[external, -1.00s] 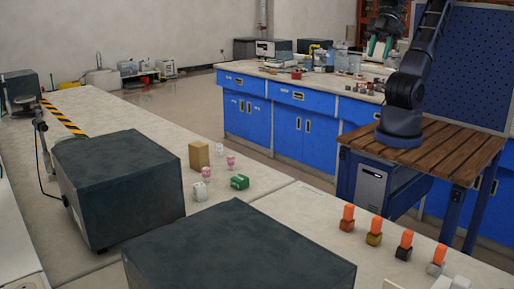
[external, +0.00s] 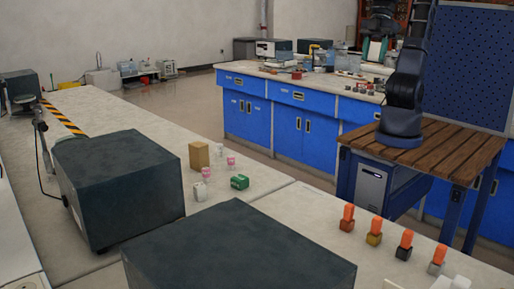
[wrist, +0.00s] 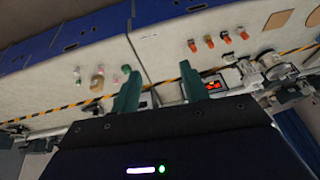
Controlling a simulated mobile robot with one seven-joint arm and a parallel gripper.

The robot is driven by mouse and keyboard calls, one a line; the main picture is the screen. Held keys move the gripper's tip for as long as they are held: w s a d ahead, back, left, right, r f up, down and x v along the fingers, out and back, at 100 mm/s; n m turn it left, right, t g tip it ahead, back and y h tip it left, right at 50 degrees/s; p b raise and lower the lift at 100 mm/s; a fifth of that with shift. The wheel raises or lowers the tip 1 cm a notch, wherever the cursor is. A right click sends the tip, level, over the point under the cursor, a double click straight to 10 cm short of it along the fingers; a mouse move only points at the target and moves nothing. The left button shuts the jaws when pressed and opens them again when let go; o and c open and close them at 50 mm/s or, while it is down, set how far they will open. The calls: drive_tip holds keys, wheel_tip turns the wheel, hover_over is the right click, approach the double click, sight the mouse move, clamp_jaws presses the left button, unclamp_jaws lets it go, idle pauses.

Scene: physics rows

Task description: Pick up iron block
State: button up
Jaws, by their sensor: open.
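A row of small blocks with orange tops stands on the near bench. Their bases differ: a reddish-brown block (external: 346,225), a brass-coloured block (external: 374,239), a dark block (external: 403,253) and a grey block (external: 436,268). I cannot tell for sure which is iron. The row also shows in the wrist view, where one orange-topped block (wrist: 226,39) lies beyond the fingers. My gripper (wrist: 160,88) has two teal fingers spread apart with nothing held between them. It is well away from the blocks, and its teal fingers appear high up at the back in the external view (external: 376,48).
Two large dark boxes, one at left (external: 120,190) and one in front (external: 240,255), stand on the near bench. A tan box (external: 199,155), a green item (external: 239,182) and small pink-and-white containers (external: 231,163) stand behind. A slatted wooden table (external: 440,150) lies under my arm.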

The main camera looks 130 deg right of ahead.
drive_tip(key=w+a+f, duration=0.3)
drive_tip(key=w+a, duration=0.3)
drive_tip(key=w, duration=0.5)
approach(409, 230)
drive_tip(key=a, duration=0.1)
drive_tip(key=shift+h, duration=0.4)
drive_tip(key=x, duration=0.5)
drive_tip(key=shift+s+a+f, duration=0.1)
drive_tip(key=shift+s+f, duration=0.15)
drive_tip(key=shift+f, duration=0.3)
drive_tip(key=x, duration=0.2)
drive_tip(key=w+x, duration=0.1)
drive_tip(key=x, duration=0.1)
drive_tip(key=shift+d+r, duration=0.15)
drive_tip(key=shift+d, duration=0.05)
drive_tip(key=shift+w+f, duration=0.15)
drive_tip(key=shift+f, duration=0.4)
clamp_jaws()
